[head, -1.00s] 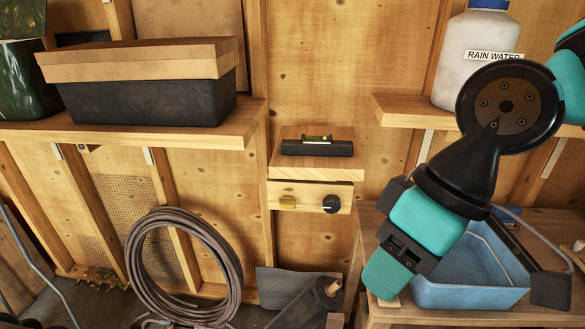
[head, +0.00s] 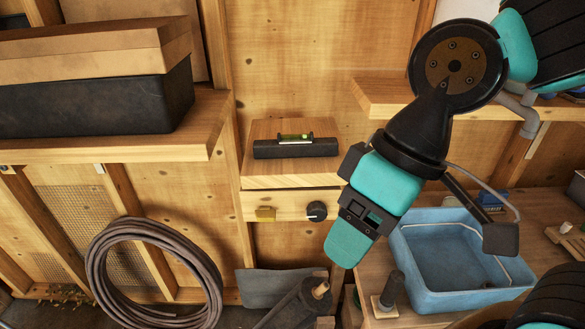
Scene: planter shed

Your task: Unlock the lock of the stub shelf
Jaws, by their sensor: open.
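The stub shelf (head: 290,175) is a small wooden shelf on the back wall in the middle of the head view. I cannot tell which of these is the lock. My gripper (head: 350,243), teal and black, hangs in front of the shelf's right side. It is open, with nothing seen in it. It appears just right of the knob and lower in the picture; the depth gap is unclear. My arm covers the panel's right end.
A spirit level (head: 295,145) lies on the stub shelf. A blue tub (head: 415,285) and a dark upright peg (head: 393,290) stand on the bench at right. A coiled hose (head: 100,270) hangs lower left. A lidded dark box (head: 90,108) sits on the left shelf (head: 100,146).

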